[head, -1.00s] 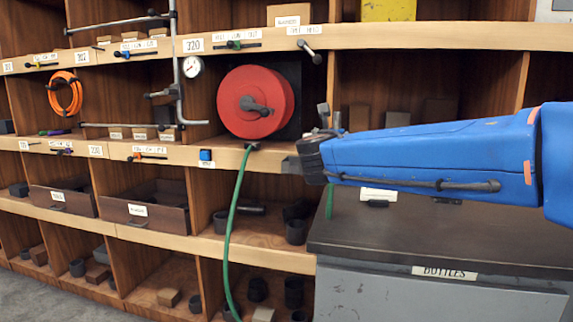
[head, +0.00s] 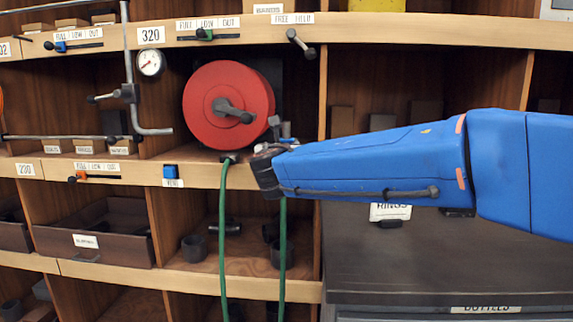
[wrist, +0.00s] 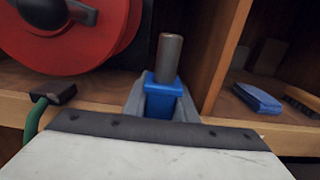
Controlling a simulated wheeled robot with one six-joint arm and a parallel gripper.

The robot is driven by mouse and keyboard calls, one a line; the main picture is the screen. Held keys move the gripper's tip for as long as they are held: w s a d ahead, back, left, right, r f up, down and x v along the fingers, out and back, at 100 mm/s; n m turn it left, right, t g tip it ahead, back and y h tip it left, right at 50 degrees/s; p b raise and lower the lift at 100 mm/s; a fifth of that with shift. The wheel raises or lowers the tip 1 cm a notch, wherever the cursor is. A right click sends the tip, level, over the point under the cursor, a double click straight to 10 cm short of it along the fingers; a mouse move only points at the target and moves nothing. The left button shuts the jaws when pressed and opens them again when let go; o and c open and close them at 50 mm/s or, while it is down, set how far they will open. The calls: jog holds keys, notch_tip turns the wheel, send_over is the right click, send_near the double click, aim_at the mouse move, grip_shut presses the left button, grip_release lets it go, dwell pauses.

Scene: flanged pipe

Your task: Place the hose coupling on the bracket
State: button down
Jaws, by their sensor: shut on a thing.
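My gripper (wrist: 162,110) is shut on the hose coupling, a grey metal tube (wrist: 170,58) on a blue block (wrist: 162,90), in the wrist view. The tube stands nearly upright between the grey fingers. In the head view my gripper (head: 266,168) is at the shelf edge, below and right of the red reel (head: 205,115). A green hose (head: 283,240) hangs straight down beneath it. I cannot clearly make out the bracket; my gripper covers part of the shelf edge there.
Another hose run (head: 222,240) drops from a dark fitting (head: 230,157) on the shelf edge. A vertical divider (head: 322,110) stands right of the reel. A dark-topped cabinet (head: 400,270) fills the lower right. A blue block (wrist: 257,98) lies in the right compartment.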

jog(key=shift+f, duration=2.2)
jog(key=shift+f, duration=0.15)
jog(key=c, duration=1.4)
grip_release()
jog(key=shift+c, duration=0.2)
jog(key=shift+s, duration=0.15)
jog(key=s, duration=1.1)
jog(key=shift+s+a, duration=0.15)
jog(key=shift+s, duration=0.25)
